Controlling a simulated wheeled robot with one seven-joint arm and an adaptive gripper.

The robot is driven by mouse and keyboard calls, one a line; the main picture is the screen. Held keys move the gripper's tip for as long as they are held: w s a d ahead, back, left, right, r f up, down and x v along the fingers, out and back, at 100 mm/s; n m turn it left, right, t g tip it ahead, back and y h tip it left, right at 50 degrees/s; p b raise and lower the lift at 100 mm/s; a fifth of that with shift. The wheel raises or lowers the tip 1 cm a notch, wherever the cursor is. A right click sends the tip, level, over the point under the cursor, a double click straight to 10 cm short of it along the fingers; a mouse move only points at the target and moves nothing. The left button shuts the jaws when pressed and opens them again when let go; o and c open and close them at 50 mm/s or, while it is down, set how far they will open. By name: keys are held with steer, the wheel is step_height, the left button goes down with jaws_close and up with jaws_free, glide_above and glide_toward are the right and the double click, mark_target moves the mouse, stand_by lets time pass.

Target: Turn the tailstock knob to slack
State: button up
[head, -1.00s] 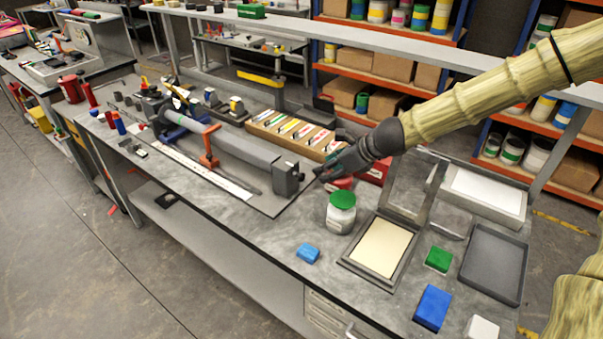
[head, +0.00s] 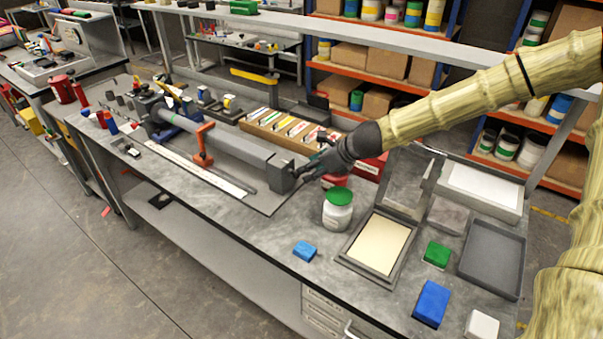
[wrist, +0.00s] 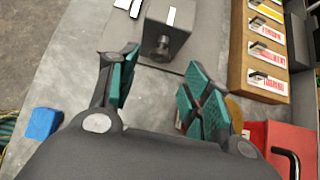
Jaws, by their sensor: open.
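The grey tailstock block (head: 281,173) stands at the near right end of the long tube fixture on the bench. In the wrist view the tailstock (wrist: 180,22) is at the top, with a dark round knob (wrist: 162,45) on its near face. My gripper (head: 300,175) is at the tailstock's end in the head view, and hides the knob there. In the wrist view my gripper (wrist: 155,90) is open and empty, its green-padded fingers spread to either side of the knob's line. The knob lies just beyond the fingertips, apart from them.
A red box (wrist: 272,140) with a black handle sits close to the right finger. A wooden tray of labelled packets (head: 290,130) lies behind. A green-lidded jar (head: 338,210) stands in front, and a blue block (head: 304,251) lies near the bench edge.

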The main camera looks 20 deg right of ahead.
mark_target(295, 173)
steer(key=shift+x, duration=2.85)
steer(key=c, duration=1)
steer(key=shift+a+f+b, duration=0.1)
steer(key=shift+f+b, duration=0.1)
steer(key=shift+b, duration=0.75)
